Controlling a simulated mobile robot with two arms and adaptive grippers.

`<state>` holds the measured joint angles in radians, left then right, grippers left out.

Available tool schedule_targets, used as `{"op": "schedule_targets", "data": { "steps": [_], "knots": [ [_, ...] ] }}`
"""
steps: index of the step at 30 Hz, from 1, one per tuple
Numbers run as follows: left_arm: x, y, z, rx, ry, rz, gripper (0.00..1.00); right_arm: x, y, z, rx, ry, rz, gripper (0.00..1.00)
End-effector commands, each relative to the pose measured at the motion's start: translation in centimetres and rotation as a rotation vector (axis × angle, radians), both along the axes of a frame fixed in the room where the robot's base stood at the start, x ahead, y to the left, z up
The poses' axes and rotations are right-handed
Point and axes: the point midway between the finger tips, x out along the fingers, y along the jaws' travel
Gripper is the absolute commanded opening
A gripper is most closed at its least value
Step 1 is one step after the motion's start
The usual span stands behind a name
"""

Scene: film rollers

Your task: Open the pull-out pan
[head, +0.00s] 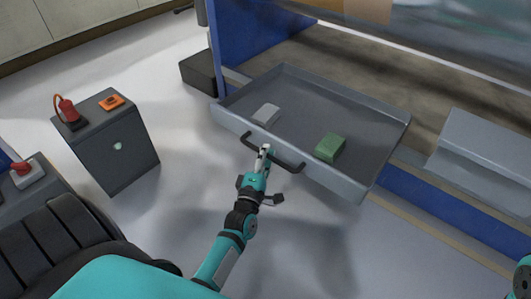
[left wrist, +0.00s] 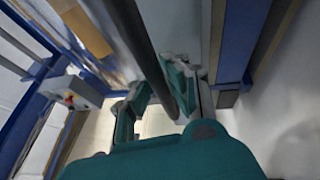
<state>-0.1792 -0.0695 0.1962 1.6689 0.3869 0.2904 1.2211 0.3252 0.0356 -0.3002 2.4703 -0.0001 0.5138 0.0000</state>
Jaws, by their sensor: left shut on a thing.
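The grey pull-out pan (head: 300,105) stands well out from the blue-framed machine, tilted in the head view. A dark bar handle (head: 289,166) is fixed to its front wall. My left gripper (head: 265,151) is at the middle of the handle and shut on it. In the left wrist view the dark handle bar (left wrist: 150,50) runs between the teal fingers of the left gripper (left wrist: 160,95). A light grey block (head: 265,113) and a green block (head: 330,148) lie in the pan. My right gripper is not in view.
A dark cabinet (head: 115,150) with a red tool (head: 68,112) and an orange item (head: 112,102) stands at the left. A black box (head: 198,72) sits beside the machine's blue post (head: 228,40). The floor in front of the pan is clear.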

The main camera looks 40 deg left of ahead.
Motion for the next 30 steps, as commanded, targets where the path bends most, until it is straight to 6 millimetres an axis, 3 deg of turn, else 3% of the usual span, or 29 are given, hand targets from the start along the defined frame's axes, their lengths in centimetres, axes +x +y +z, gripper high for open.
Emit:
{"op": "schedule_targets", "data": {
  "steps": [13,21,30],
  "knots": [
    [0.1,0.0,0.1,0.002,-0.002,0.000,0.00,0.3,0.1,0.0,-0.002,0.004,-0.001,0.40],
    [3.5,-0.3,0.1,0.003,-0.002,0.001,0.00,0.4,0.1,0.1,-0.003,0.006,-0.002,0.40],
    [3.8,-0.3,0.1,0.005,-0.001,0.000,0.00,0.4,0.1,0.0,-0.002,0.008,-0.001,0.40]
  ]
}}
